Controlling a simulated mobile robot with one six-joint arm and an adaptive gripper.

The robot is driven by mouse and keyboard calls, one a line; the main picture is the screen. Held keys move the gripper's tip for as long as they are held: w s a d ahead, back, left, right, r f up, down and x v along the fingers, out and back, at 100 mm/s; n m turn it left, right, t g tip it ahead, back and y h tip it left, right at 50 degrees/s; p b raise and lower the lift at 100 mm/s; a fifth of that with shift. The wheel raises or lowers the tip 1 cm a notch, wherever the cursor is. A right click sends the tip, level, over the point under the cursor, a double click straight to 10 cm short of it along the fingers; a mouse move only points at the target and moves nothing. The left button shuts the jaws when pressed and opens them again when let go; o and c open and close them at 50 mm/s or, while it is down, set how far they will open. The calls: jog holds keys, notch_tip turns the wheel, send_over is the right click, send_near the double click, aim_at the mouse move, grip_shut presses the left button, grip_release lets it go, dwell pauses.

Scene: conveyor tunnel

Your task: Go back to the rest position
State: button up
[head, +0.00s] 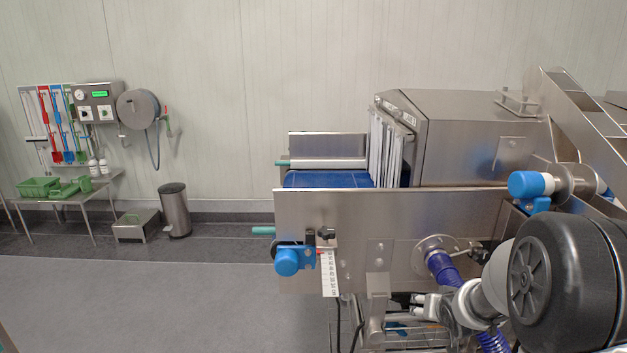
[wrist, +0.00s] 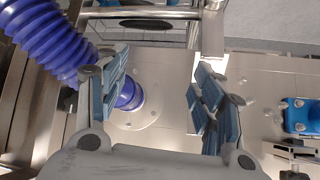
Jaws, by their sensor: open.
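My gripper (wrist: 158,88) is open in the wrist view, its two blue-padded fingers wide apart with nothing held between them. Behind the fingers is the conveyor's steel side plate (wrist: 165,125) with a blue ribbed hose (wrist: 45,40) joining it. In the head view my gripper (head: 425,305) shows small at the lower right, in front of the conveyor's lower frame. My arm's dark joint partly covers that corner.
The conveyor (head: 335,215) has a blue belt (head: 325,179) entering a steel tunnel (head: 470,135) behind strip curtains (head: 388,150). A blue-capped motor (head: 530,185) stands at the right. A bin (head: 174,210), step stool (head: 137,225) and side table (head: 95,187) are left. Open floor (head: 150,300) lies front left.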

jog(key=s+a+r+g, duration=0.1)
jog(key=s+a+r, duration=0.2)
jog(key=s+r, duration=0.3)
jog(key=s+a+r+n+g, duration=0.1)
jog(key=s+a+r, duration=0.2)
jog(key=s, duration=0.5)
jog(key=s+a+r, duration=0.3)
jog(key=s+r, duration=0.2)
jog(key=s, duration=0.2)
jog(key=s+a+n+g, duration=0.1)
jog(key=s+a, duration=0.1)
jog(key=s, duration=0.4)
jog(key=s+a+n+g+y, duration=0.1)
jog(key=s+a, duration=0.2)
jog(key=s, duration=0.4)
jog(key=shift+s+a+f, duration=0.15)
jog(key=shift+s+a, duration=0.1)
jog(key=shift+s, duration=0.05)
